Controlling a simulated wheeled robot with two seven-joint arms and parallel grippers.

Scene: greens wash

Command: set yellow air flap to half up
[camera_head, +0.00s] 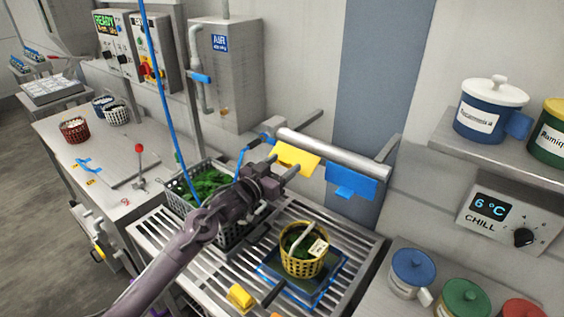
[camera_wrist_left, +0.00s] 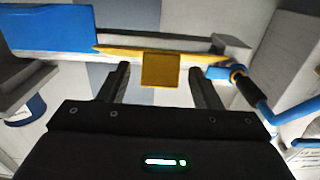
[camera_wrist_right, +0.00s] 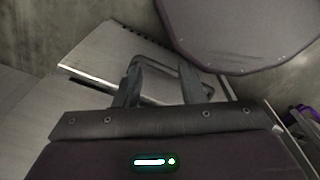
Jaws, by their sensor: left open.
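The yellow air flap (camera_head: 296,157) hangs from the pale air bar (camera_head: 335,153) above the slatted rack, tilted outward. In the left wrist view its panel shows as a thin yellow strip, with a square yellow tab (camera_wrist_left: 160,70) between my fingers. My left gripper (camera_head: 286,174) is open just in front of the flap, one finger on each side of the tab; I see no clear contact. The blue flap (camera_head: 350,181) hangs beside it on the right. My right gripper (camera_wrist_right: 162,88) shows only in its wrist view, fingers apart, by a grey panel with a handle.
A yellow basket (camera_head: 303,262) stands on the slatted rack (camera_head: 345,275) below the flaps. A grey crate of greens (camera_head: 212,187) is behind my left arm. A blue hose (camera_head: 162,85) hangs close to that arm. Lidded pots (camera_head: 412,268) stand at the right.

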